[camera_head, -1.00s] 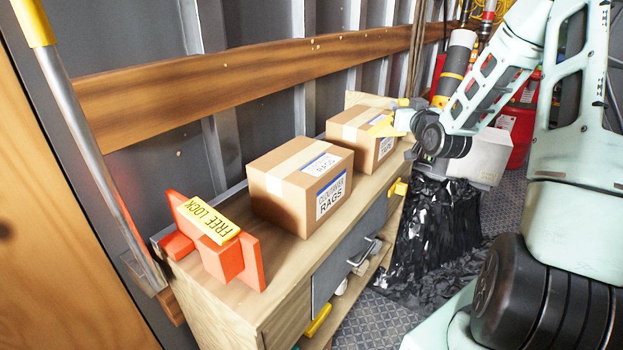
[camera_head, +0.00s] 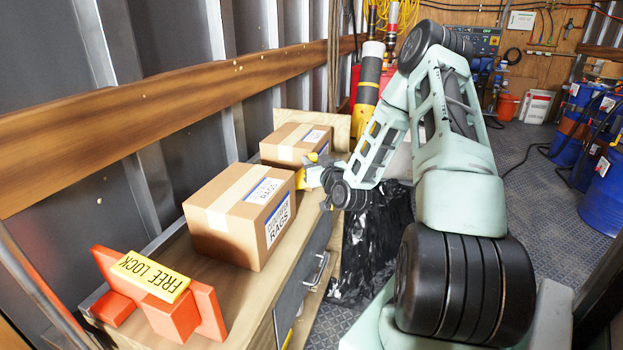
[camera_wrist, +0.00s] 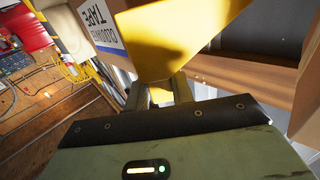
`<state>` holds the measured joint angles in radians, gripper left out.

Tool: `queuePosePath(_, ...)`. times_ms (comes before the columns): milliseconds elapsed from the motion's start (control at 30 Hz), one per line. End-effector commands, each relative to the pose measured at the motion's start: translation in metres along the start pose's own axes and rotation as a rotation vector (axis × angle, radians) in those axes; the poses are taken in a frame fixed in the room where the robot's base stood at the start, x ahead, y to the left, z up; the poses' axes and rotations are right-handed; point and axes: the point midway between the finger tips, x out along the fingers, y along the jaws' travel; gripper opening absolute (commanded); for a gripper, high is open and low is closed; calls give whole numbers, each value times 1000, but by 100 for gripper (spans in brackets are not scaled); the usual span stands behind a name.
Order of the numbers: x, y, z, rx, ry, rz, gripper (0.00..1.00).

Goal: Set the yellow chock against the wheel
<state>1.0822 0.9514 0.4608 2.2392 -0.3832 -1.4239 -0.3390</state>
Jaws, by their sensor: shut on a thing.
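My gripper (camera_wrist: 159,88) is shut on the yellow chock (camera_wrist: 185,35), whose broad smooth faces fill the top middle of the wrist view. In the head view the chock (camera_head: 302,178) is a small yellow shape at my gripper (camera_head: 317,177), beside the smaller, farther cardboard box. My arm partly hides the gripper there. Whether the chock touches the box cannot be told. I make out no wheel for the chock in either current view.
A larger rags box (camera_head: 215,219) and the farther box (camera_head: 284,146) stand on the wooden cabinet. An orange block with a FREE LOCK label (camera_head: 176,317) is at its near end. Open floor (camera_head: 545,190) lies right, near blue drums (camera_head: 608,195).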

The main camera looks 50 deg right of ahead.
Motion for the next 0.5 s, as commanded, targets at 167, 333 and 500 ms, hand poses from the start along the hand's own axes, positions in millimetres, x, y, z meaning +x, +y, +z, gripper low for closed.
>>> queuePosePath(167, 0, 0, 18, 0, 0, 0, 0)
queuePosePath(333, 0, 1, 33, 1, -1, 1, 0)
queuePosePath(500, 0, 1, 53, 0, 1, 1, 0)
